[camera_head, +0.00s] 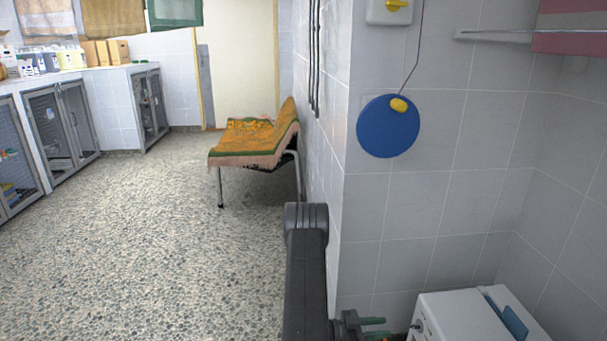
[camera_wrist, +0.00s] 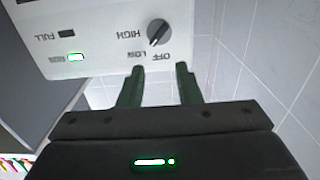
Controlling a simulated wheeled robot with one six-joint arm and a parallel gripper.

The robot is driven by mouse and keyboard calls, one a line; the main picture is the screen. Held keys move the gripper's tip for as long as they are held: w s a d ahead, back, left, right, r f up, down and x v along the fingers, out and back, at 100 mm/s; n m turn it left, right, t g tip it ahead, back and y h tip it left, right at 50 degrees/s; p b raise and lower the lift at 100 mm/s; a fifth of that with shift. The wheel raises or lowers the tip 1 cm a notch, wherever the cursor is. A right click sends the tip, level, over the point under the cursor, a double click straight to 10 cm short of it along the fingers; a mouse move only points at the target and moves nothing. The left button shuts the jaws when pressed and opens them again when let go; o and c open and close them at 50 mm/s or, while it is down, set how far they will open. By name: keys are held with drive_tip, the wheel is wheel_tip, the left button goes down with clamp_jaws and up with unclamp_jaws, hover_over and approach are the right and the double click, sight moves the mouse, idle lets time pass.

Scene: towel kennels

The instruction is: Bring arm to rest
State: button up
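My gripper (camera_wrist: 159,70) has two green fingers standing apart with nothing between them. In the wrist view, a white appliance (camera_wrist: 90,25) is just beyond the fingertips, its panel upside down. Its dark knob (camera_wrist: 159,32) sits ahead of the gap between the fingers, by the labels OFF, LOW and HIGH. In the head view, my gripper (camera_head: 372,328) is at the bottom edge, left of the white appliance (camera_head: 455,315). I cannot tell whether the fingertips touch the panel.
A tiled wall corner (camera_head: 340,190) stands close to my arm. A blue disc (camera_head: 388,126) hangs on the wall above. A chair with an orange cover (camera_head: 250,140) stands farther back. Mesh-door cabinets (camera_head: 62,120) line the left side. The pebbled floor (camera_head: 150,240) is clear.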

drive_tip(key=shift+s+a, duration=0.15)
drive_tip(key=shift+a, duration=1.5)
drive_tip(key=shift+r, duration=0.1)
